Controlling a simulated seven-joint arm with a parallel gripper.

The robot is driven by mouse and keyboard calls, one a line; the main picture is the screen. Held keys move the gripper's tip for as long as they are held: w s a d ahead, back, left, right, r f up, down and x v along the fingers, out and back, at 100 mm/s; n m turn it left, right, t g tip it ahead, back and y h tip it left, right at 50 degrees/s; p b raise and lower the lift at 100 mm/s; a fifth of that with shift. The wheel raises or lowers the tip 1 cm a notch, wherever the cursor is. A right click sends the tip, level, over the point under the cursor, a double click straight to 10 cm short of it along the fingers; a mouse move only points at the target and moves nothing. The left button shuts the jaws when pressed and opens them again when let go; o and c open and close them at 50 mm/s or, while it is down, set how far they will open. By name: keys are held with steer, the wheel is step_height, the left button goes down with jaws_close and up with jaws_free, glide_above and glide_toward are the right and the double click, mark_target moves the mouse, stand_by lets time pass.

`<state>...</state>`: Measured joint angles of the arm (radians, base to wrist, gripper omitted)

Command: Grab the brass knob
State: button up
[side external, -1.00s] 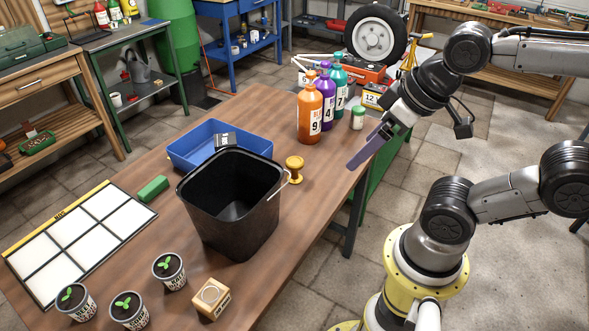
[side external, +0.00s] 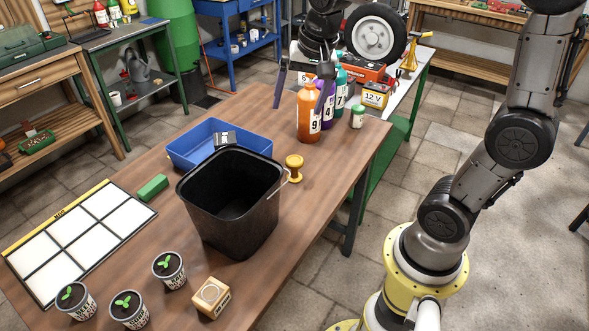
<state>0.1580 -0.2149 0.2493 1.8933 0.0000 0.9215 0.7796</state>
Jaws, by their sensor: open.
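The brass knob (side external: 294,167) stands upright on the wooden table, just right of the black bucket, with a wide round top and a narrower neck. The bucket's wire handle passes close by its lower part; I cannot tell if they touch. My gripper (side external: 298,107) is open and empty, fingers pointing down. It is up at the far end of the table by the orange bottle, apart from the knob and above and beyond it in the picture. Its right finger overlaps the bottles.
The black bucket (side external: 212,220) and blue tray (side external: 186,161) stand left of the knob. Orange (side external: 309,122), purple (side external: 327,117) and teal (side external: 341,97) bottles and a small white jar (side external: 357,118) stand behind it. The table (side external: 335,170) is clear to the knob's right.

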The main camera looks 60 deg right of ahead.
steer(key=w+d+f+m+g, duration=0.1)
steer(key=d+f, duration=0.1)
steer(key=f, duration=0.2)
steer(key=w+d+f+m+g, duration=0.1)
steer(key=w+d+f, duration=0.1)
steer(key=f, duration=0.3)
steer(key=w+d+f+g, duration=0.1)
steer(key=d+f, duration=0.2)
steer(key=f, duration=0.2)
steer(key=shift+w+m+y, duration=0.3)
steer(key=shift+m, duration=0.1)
glide_above(295, 175)
steer(key=d, duration=0.1)
step_height(295, 175, down, 7)
steer(key=shift+d+r, duration=0.1)
steer(key=shift+r, duration=0.05)
steer(key=shift+w+a+f, duration=0.1)
steer(key=shift+w+f, duration=0.05)
steer(key=shift+f, duration=1.35)
steer(key=shift+w+a+f, duration=0.1)
steer(key=shift+w+f, duration=0.05)
steer(key=shift+f, duration=1.3)
steer(key=shift+r, duration=0.1)
jaws_close()
